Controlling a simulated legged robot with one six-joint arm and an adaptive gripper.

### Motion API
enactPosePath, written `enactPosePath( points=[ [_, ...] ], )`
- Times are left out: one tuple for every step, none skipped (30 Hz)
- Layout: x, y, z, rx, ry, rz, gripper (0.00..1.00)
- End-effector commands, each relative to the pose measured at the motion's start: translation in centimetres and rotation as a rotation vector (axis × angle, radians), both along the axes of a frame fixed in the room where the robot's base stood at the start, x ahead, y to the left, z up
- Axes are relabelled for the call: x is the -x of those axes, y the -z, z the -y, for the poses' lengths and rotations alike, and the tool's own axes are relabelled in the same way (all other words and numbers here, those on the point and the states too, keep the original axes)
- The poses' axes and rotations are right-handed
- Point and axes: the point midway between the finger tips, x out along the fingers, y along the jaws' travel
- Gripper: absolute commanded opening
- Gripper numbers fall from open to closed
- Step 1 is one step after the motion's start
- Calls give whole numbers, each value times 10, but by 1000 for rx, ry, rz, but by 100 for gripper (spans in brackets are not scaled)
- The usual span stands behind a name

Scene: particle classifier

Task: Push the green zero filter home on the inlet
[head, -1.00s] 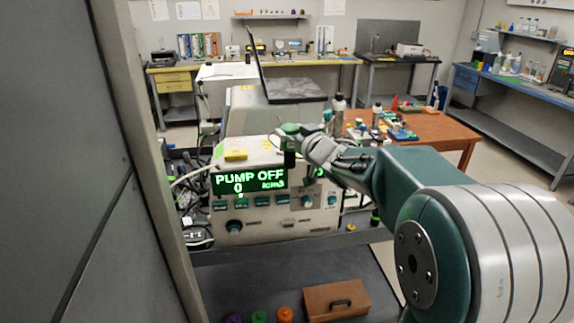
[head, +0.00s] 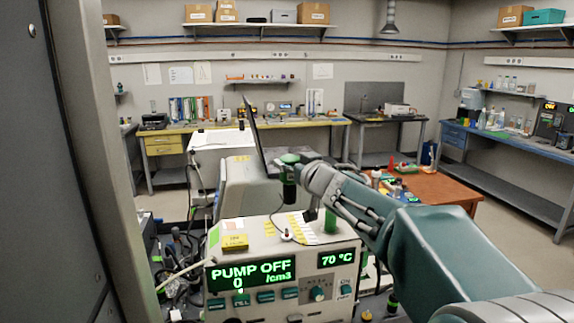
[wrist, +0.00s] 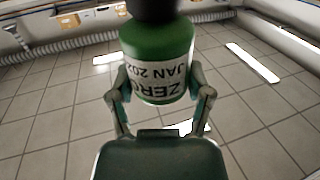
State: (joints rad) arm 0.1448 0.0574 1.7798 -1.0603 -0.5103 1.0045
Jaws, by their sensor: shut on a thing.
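My gripper (head: 300,176) is shut on the green zero filter (head: 289,161), a green cylinder with a dark section. In the wrist view, the filter (wrist: 160,55) sits between both fingers (wrist: 160,78), its "ZERO JAN" label upside down. In the head view, the filter is held upright in the air above the pale classifier box (head: 225,305), whose display reads PUMP OFF, 0 /cm3. A green upright piece (head: 331,219) shows by the top right of the box; I cannot tell whether it is the inlet. The filter looks apart from the box.
An open laptop (head: 255,138) stands on a pale unit behind the filter. Cables (head: 185,250) crowd the box's left side. A grey panel (head: 75,160) borders the left. A brown table (head: 450,190) with small items stands at right. Open floor lies beyond.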

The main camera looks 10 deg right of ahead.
Motion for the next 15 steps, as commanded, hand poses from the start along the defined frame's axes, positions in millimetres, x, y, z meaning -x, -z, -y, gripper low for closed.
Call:
enactPosePath(
  points=[
    [1, -1, -2, 4, 0, 1, 15],
    [1, 0, -3, 5, 1, 1, 15],
    [1, 2, -3, 4, 0, 0, 15],
    [1, 4, -4, 4, -1, -1, 15],
    [0, 6, -4, 4, -1, -1, 15],
    [0, 8, -4, 4, -1, -1, 15],
    [0, 11, -4, 4, -1, -2, 15],
    [0, 14, -4, 5, -1, -3, 15],
    [0, 17, -4, 4, -1, -3, 15],
    [0, 20, -4, 3, -1, -2, 15],
    [0, 22, -3, 5, -1, -2, 15],
    [0, 26, -3, 2, -1, -1, 15],
    [1, 28, -3, 3, 0, -1, 15],
    [1, 31, -3, 4, 0, -2, 15],
    [1, 34, -2, 2, 0, -1, 15]
  ],
)
